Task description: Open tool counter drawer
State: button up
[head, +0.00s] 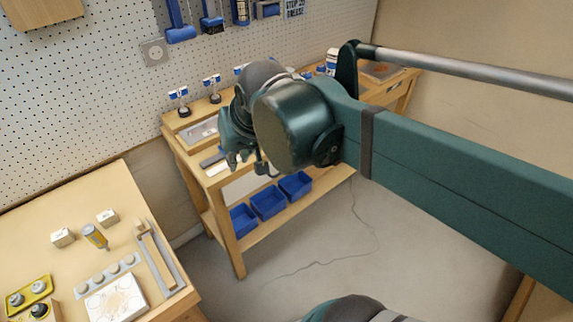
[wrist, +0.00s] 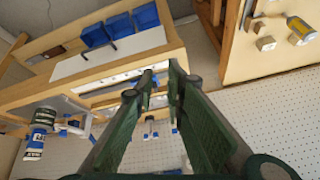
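The tool counter (head: 236,255) is a wooden bench at the back, partly hidden behind my arm. Its drawer has a pale front (head: 243,188) under the top edge and looks closed. In the wrist view, which is turned over, the white drawer front (wrist: 120,54) carries a small dark handle (wrist: 110,46). My gripper (head: 246,162) hangs over the counter's front edge in the head view. In the wrist view its two green fingers (wrist: 163,72) are apart with nothing between them. The fingertips point near the counter's top edge, clear of the handle.
Blue bins (head: 268,201) stand on the counter's lower shelf. Small items with blue-and-white labels (head: 212,88) stand along its top. Tools hang on the pegboard (head: 90,85) behind. Another table (head: 80,220) with small parts is at left. The floor (head: 300,255) in front is open, with a thin cable.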

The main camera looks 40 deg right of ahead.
jog(key=w+d+f+m+g+p, duration=0.1)
jog(key=w+d+m+p, duration=0.15)
jog(key=d+m, duration=0.4)
jog(key=w+d+m+g+p, duration=0.1)
jog(key=w+d+m+g, duration=0.2)
jog(key=d, duration=0.7)
jog(key=w+d+f+m+p, duration=0.1)
jog(key=w+d+m+p, duration=0.1)
jog(key=w+d+m, duration=0.45)
jog(key=s+d+f+n, duration=0.1)
jog(key=s+f+n, duration=0.1)
jog(key=f, duration=1.6)
jog(key=shift+s+f, duration=0.15)
jog(key=shift+s, duration=0.4)
jog(key=shift+f, duration=0.1)
jog(key=shift+w+f+b, duration=0.25)
jog(key=shift+f+b, duration=0.1)
jog(key=shift+f, duration=0.9)
jog(key=shift+w+f+b, duration=0.25)
jog(key=shift+f+b, duration=0.1)
jog(key=shift+f, duration=0.85)
jog(key=shift+w+f+b, duration=0.25)
jog(key=shift+f+b, duration=0.1)
jog(key=shift+f, duration=0.9)
grip_shut()
